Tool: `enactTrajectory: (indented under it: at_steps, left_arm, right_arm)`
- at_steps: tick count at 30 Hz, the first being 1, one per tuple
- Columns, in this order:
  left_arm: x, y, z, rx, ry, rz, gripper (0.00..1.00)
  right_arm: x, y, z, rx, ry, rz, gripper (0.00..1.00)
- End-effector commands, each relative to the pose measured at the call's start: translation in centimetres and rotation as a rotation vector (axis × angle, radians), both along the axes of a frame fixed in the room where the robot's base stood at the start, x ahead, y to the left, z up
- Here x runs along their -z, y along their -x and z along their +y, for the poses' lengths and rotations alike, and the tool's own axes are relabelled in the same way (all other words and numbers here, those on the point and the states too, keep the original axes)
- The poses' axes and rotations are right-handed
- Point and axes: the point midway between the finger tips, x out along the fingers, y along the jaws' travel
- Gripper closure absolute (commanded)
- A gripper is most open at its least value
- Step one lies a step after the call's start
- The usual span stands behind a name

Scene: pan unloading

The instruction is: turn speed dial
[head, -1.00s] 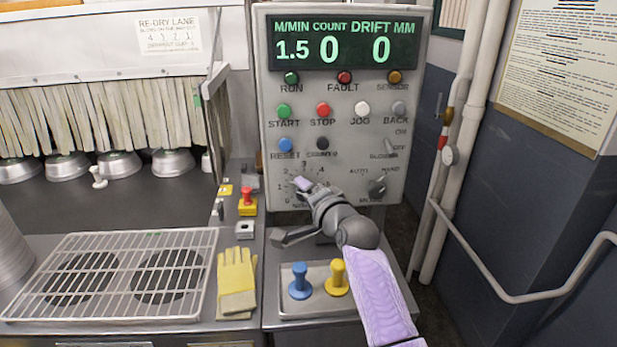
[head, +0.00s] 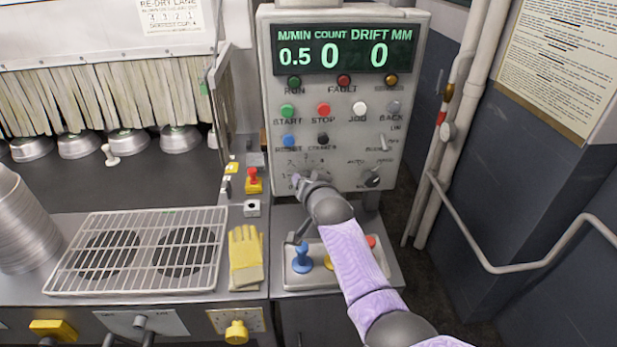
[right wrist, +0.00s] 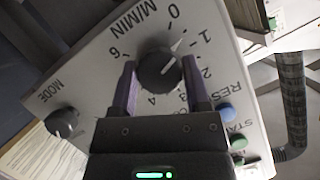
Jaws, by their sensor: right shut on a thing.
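The speed dial (right wrist: 157,70) is a round black knob on the grey control panel (head: 340,130), with a scale marked M/MIN around it. In the right wrist view its white pointer sits between 0 and 1. My right gripper (right wrist: 163,84) is shut on the dial, one purple finger on each side of it. In the head view my right gripper (head: 300,182) is at the panel's lower left and mostly hides the dial. The display (head: 336,53) reads 0.5 M/MIN, COUNT 0 and DRIFT 0. My left gripper is not in view.
A mode knob (head: 371,178) is to the right of the dial, with several buttons above. A tray with blue (head: 301,259) and red (head: 371,242) handled things lies below my right arm. Yellow gloves (head: 245,258) and a wire rack (head: 140,250) lie left.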

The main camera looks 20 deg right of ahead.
Motion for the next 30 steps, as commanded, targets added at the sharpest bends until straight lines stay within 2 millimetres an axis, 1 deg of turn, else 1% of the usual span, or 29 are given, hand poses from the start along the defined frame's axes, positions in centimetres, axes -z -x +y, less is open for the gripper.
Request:
enactTrajectory:
  at_steps: [9, 20, 21, 23, 24, 25, 30]
  left_arm:
    - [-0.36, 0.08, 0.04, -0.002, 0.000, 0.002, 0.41]
    - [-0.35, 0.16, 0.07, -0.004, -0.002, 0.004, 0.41]
    - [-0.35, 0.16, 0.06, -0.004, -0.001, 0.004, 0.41]
    - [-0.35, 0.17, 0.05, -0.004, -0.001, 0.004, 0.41]
    - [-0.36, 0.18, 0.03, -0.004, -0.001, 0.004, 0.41]
    - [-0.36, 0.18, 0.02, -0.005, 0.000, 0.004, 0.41]
    - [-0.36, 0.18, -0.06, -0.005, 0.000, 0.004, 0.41]
  right_arm:
    - [0.15, 0.05, 0.04, 0.000, 0.045, 0.015, 0.98]
    - [0.19, 0.06, 0.04, 0.001, 0.046, 0.016, 0.98]
    - [0.19, 0.06, 0.04, 0.001, 0.046, 0.016, 0.31]
    - [0.16, 0.05, 0.03, 0.001, 0.046, 0.016, 0.18]
    - [0.14, 0.04, 0.02, 0.000, 0.046, 0.015, 0.10]
    - [0.13, 0.04, 0.03, 0.000, 0.046, 0.015, 0.05]
    - [0.06, 0.01, 0.01, 0.001, 0.047, 0.013, 0.05]
